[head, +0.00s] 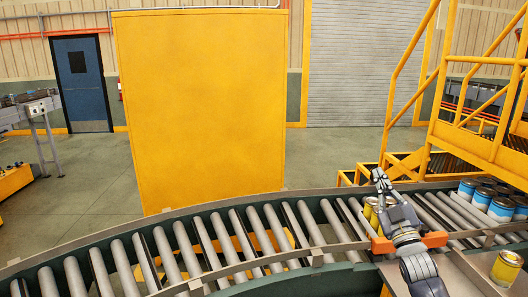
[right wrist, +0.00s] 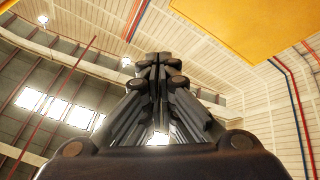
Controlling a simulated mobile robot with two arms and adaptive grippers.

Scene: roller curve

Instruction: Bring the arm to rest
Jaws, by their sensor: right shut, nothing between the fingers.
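My right gripper (head: 379,178) is above the right part of the roller conveyor in the head view. Its fingers are together and hold nothing. In the right wrist view the closed fingers (right wrist: 158,75) point up toward the ceiling and a yellow panel (right wrist: 260,30), with nothing between them. My right arm comes in from the bottom right, partly in front of yellow cans (head: 371,209) on the rollers. Whether the gripper touches these cans cannot be told. My left gripper is not in view.
The curved roller conveyor (head: 207,238) is bare from its left end to the middle. Blue-and-white cans (head: 483,200) stand in a group at the far right. A single yellow can (head: 506,268) stands at the lower right. A yellow panel (head: 200,105) and yellow stairs (head: 470,130) rise behind.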

